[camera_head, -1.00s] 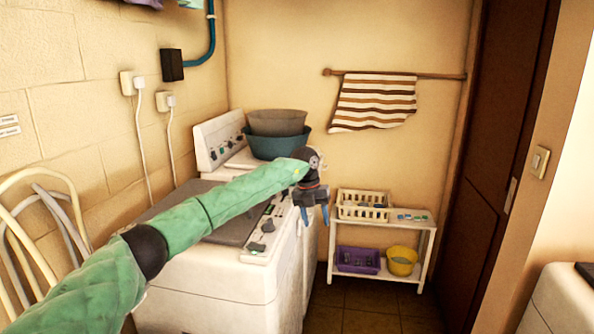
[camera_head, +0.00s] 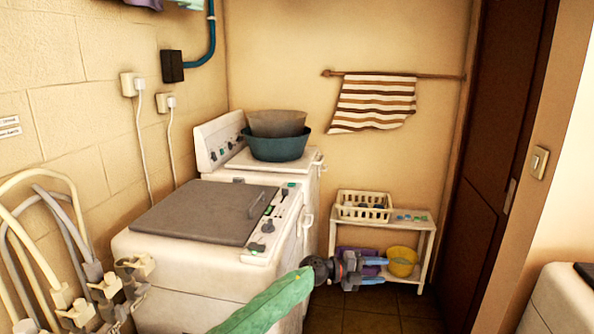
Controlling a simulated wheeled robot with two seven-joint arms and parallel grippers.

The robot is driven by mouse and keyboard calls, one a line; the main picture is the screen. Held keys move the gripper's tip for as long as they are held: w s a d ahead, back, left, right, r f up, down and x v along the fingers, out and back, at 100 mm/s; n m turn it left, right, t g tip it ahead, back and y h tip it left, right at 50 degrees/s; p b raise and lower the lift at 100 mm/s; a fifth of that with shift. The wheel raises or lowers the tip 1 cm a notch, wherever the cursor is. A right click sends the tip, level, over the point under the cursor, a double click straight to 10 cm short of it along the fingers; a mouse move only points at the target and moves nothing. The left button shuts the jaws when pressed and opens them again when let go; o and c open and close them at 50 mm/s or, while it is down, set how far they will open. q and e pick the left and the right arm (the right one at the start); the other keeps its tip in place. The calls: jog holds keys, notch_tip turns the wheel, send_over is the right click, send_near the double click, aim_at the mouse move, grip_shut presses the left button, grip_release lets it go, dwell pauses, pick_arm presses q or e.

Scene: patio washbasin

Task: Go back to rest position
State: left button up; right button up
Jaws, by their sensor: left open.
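My left arm, in a green sleeve, comes in from the bottom of the head view. My left gripper (camera_head: 374,271) is open, with two blue fingers pointing right, and I see nothing between them. It appears in front of the lower shelf of the white rack (camera_head: 425,245). It covers much of the purple basket (camera_head: 350,254), and the fingertips end near the yellow bucket (camera_head: 402,260) in the picture; I cannot tell the gap in depth. My right gripper is out of view.
A white washing machine (camera_head: 180,267) with a grey lid stands at the left. Behind it, a teal basin (camera_head: 276,146) sits on another white appliance. A cream basket (camera_head: 364,206) is on the rack's top. Hoses (camera_head: 50,235) hang at lower left. A white appliance (camera_head: 556,303) stands at lower right.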

pick_arm(q)
jog(key=s+a+f+n+t+y, duration=0.4)
jog(key=a+f+n+y, duration=0.1)
jog(key=a+f+n, duration=0.45)
jog(key=s+a+f+n+t+y, duration=0.45)
jog(key=a+f+n, duration=0.4)
jog(key=f, duration=0.25)
jog(key=s+a+f+n+t+y, duration=0.4)
jog(key=s+a+f+n+y, duration=0.1)
jog(key=a+f+n, duration=0.4)
jog(key=s+a+f+n+g+y, duration=0.1)
jog(key=s+a+f+n+g, duration=0.15)
jog(key=s+f, duration=0.4)
jog(key=s+a+f+n+g+y, duration=0.1)
jog(key=s+a+f+g, duration=0.3)
jog(key=s, duration=0.4)
jog(key=s+a+f+g, duration=0.2)
jog(key=s, duration=0.6)
jog(key=s+a+f+n+g, duration=0.1)
jog(key=s+a+f, duration=0.1)
jog(key=s, duration=0.5)
jog(key=s+a+f+n+g, duration=0.1)
jog(key=s+a+f+g, duration=0.1)
jog(key=s, duration=0.6)
jog(key=shift+s+a+f+g, duration=0.25)
jog(key=shift+s+f+g, duration=0.05)
jog(key=shift+f, duration=0.6)
